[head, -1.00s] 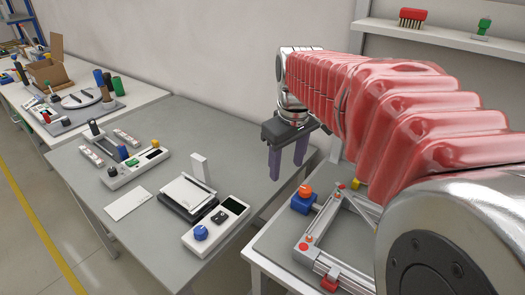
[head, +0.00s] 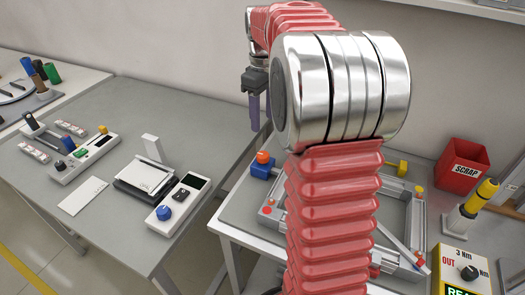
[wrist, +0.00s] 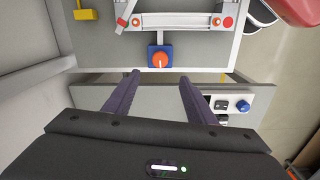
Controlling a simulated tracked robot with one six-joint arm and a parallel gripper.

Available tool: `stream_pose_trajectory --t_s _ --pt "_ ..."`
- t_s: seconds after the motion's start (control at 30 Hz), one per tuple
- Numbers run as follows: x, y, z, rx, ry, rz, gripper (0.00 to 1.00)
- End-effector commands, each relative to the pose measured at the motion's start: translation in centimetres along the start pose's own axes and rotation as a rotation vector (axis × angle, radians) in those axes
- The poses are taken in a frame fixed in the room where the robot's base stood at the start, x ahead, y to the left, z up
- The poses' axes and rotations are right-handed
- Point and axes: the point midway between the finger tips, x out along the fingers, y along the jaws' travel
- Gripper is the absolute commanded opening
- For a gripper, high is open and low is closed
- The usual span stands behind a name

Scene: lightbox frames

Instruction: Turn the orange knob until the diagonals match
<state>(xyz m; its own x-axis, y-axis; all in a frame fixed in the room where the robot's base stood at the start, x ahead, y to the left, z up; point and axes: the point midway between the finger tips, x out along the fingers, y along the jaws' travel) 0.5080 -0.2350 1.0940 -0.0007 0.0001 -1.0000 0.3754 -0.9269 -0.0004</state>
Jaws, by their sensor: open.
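The orange knob (head: 263,157) sits on a blue block (head: 262,171) at the left corner of a metal frame (head: 417,222). In the wrist view the knob (wrist: 160,60) shows a pale line on its face, on its blue block (wrist: 160,47) below the frame bar (wrist: 178,20). My gripper (head: 254,112) hangs above and behind the knob in the head view. In the wrist view my gripper (wrist: 159,77) is open and empty, its purple fingers apart with the knob lined up between them, just beyond the tips. My arm hides much of the frame in the head view.
A red scrap bin (head: 461,167) and a yellow-handled tool (head: 482,195) stand at right, near a control box (head: 465,270) marked "3 Nm". The left table (head: 110,235) holds a scale (head: 155,178) and a blue-knobbed device (head: 165,212). A gap separates the two tables.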

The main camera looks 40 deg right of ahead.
Motion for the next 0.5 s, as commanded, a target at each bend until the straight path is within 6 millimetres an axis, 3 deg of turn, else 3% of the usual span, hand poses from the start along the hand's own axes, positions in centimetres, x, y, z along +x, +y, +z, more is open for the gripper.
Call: stream_pose_trajectory --t_s 0.27,0.5 --pt "1.4 0.0 0.0 0.0 -0.001 -0.001 0.51" --pt "4.8 -0.1 0.0 0.0 -0.002 -0.002 0.51"
